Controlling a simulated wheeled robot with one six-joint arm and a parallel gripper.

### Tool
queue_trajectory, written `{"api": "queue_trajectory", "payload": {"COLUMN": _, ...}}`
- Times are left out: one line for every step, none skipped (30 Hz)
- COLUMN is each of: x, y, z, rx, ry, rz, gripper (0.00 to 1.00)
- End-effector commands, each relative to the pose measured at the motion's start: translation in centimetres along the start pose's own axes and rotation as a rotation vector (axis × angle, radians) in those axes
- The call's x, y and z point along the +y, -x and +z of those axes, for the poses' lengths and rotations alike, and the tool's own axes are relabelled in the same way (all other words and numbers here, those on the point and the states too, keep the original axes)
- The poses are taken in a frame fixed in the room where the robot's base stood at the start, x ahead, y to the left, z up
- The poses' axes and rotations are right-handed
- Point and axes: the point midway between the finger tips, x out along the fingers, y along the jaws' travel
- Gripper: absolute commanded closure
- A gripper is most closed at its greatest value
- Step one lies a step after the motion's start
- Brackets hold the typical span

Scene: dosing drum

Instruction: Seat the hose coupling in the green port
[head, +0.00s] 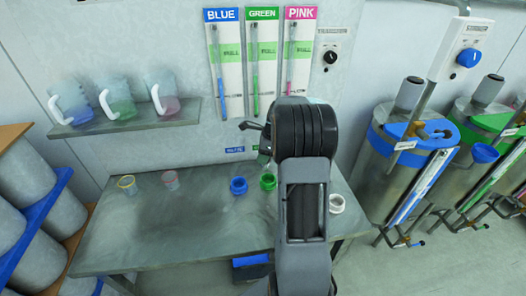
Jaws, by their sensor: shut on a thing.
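My arm rises in the middle of the head view, and its black wrist hides most of my gripper (254,128). Dark parts of the gripper jut out left of the wrist, in front of the wall above the bench. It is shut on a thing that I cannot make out. I cannot pick out the hose coupling for sure. A green ring-shaped fitting (268,181) stands on the bench just left of my arm. A tank with a green band (490,120) stands at the right; I cannot tell which opening is the green port.
The bench (150,235) also holds a blue fitting (238,187), a white one (336,203) and two small cups. A wall shelf (125,123) carries several jugs. A blue-banded tank (400,165) stands right of the bench. Drums lie racked at left. The bench's left front is clear.

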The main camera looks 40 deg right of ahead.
Motion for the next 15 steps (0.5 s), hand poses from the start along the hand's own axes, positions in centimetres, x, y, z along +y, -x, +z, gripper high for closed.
{"api": "queue_trajectory", "payload": {"x": -0.2, "y": -0.1, "z": -0.6, "rx": 0.000, "ry": -0.009, "rz": -0.004, "gripper": 0.90}}
{"api": "queue_trajectory", "payload": {"x": -0.2, "y": -0.2, "z": -0.9, "rx": 0.000, "ry": -0.014, "rz": -0.005, "gripper": 0.90}}
{"api": "queue_trajectory", "payload": {"x": -0.3, "y": -0.3, "z": -1.3, "rx": 0.000, "ry": -0.021, "rz": -0.008, "gripper": 0.90}}
{"api": "queue_trajectory", "payload": {"x": -0.4, "y": -0.4, "z": -1.6, "rx": 0.000, "ry": -0.026, "rz": -0.009, "gripper": 0.90}}
{"api": "queue_trajectory", "payload": {"x": -0.4, "y": -0.6, "z": -1.9, "rx": 0.000, "ry": -0.029, "rz": -0.010, "gripper": 0.90}}
{"api": "queue_trajectory", "payload": {"x": -0.5, "y": -0.8, "z": -2.1, "rx": 0.000, "ry": -0.032, "rz": -0.011, "gripper": 0.90}}
{"api": "queue_trajectory", "payload": {"x": -0.5, "y": -1.0, "z": -2.3, "rx": 0.000, "ry": -0.034, "rz": -0.011, "gripper": 0.90}}
{"api": "queue_trajectory", "payload": {"x": -0.5, "y": -1.2, "z": -2.4, "rx": 0.000, "ry": -0.035, "rz": -0.012, "gripper": 0.90}}
{"api": "queue_trajectory", "payload": {"x": -0.5, "y": -1.5, "z": -2.5, "rx": 0.000, "ry": -0.035, "rz": -0.012, "gripper": 0.90}}
{"api": "queue_trajectory", "payload": {"x": -0.5, "y": -1.7, "z": -2.6, "rx": 0.000, "ry": -0.036, "rz": -0.012, "gripper": 0.90}}
{"api": "queue_trajectory", "payload": {"x": -0.5, "y": -1.9, "z": -2.7, "rx": 0.000, "ry": -0.035, "rz": -0.012, "gripper": 0.90}}
{"api": "queue_trajectory", "payload": {"x": -0.5, "y": -2.2, "z": -2.7, "rx": 0.000, "ry": -0.035, "rz": -0.012, "gripper": 0.90}}
{"api": "queue_trajectory", "payload": {"x": -0.5, "y": -2.5, "z": -2.8, "rx": 0.000, "ry": -0.035, "rz": -0.012, "gripper": 0.90}}
{"api": "queue_trajectory", "payload": {"x": -0.5, "y": -2.7, "z": -2.9, "rx": 0.000, "ry": -0.035, "rz": -0.012, "gripper": 0.90}}
{"api": "queue_trajectory", "payload": {"x": -0.5, "y": -3.0, "z": -2.9, "rx": 0.000, "ry": -0.034, "rz": -0.012, "gripper": 0.90}}
